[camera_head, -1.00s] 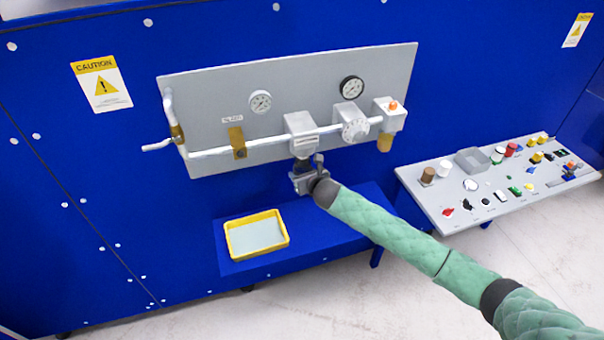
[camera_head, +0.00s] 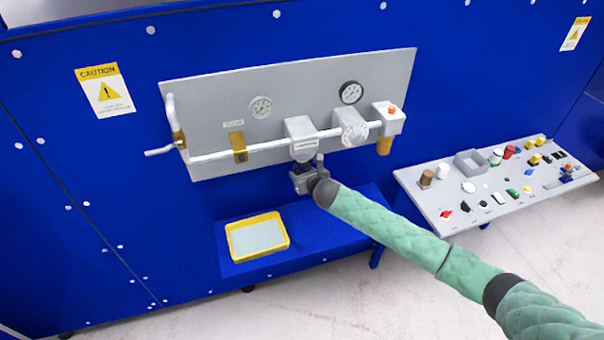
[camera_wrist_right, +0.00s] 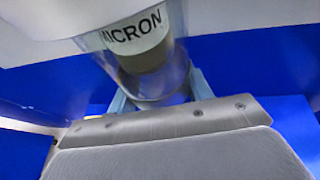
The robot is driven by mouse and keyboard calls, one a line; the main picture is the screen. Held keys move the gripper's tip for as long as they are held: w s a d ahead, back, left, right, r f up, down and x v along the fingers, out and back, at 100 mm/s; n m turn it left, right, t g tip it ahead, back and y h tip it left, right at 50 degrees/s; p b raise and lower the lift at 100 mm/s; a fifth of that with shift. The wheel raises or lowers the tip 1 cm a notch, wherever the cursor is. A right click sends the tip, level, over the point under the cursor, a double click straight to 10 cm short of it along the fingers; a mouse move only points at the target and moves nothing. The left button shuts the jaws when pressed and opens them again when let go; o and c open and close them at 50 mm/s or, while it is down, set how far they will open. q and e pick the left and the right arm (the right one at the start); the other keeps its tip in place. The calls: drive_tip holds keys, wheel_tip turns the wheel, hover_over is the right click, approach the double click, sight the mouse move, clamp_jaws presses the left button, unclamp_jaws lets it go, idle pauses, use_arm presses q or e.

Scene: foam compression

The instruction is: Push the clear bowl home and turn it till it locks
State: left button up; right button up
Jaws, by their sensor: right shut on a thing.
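The clear bowl (camera_wrist_right: 178,72) is a see-through cylinder with a white label reading "MICRON" and a tan part inside. It hangs upright under the grey filter housing (camera_head: 301,128) on the pipe. My right gripper (camera_head: 305,164) is directly below that housing. In the right wrist view its pale blue fingers (camera_wrist_right: 160,98) are on either side of the bowl's lower end, shut on it. In the head view the bowl is mostly hidden by the gripper and housing. I cannot tell whether it is fully seated or locked. My left gripper is not in view.
Below is a blue shelf with a yellow tray (camera_head: 232,254). A grey side table (camera_head: 440,218) at right holds many small parts.

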drive_tip(key=shift+p, duration=0.5)
idle(1.0)
drive_tip(key=shift+r+p, duration=0.45)
drive_tip(key=shift+p, duration=0.1)
idle(0.4)
drive_tip(key=shift+r, duration=0.35)
idle(1.0)
drive_tip(key=shift+w, duration=0.1)
